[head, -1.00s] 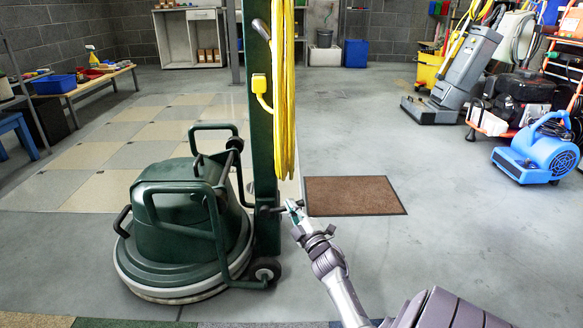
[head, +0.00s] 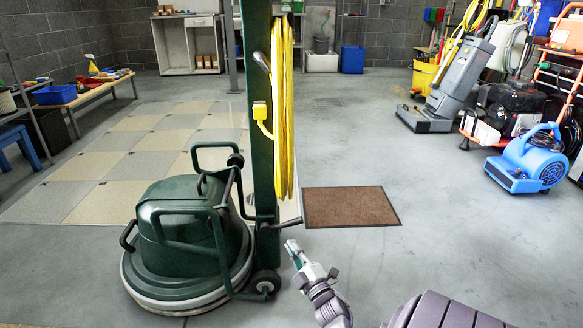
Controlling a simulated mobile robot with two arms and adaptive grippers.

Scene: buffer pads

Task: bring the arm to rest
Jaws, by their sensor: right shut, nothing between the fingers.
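My right gripper (head: 292,248) is shut and empty. It is in the lower middle of the head view, pointing up and left. It is apart from the green floor machine (head: 180,220), just right of the machine's wheel and the foot of its upright post. My right arm runs from the gripper down to the bottom edge. My left gripper is not in view.
A yellow cable (head: 283,110) hangs on the machine's post. A brown mat (head: 349,206) lies beyond my gripper. A blue blower (head: 527,162) and a grey upright machine (head: 462,75) stand at right. A low bench (head: 85,88) is at left.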

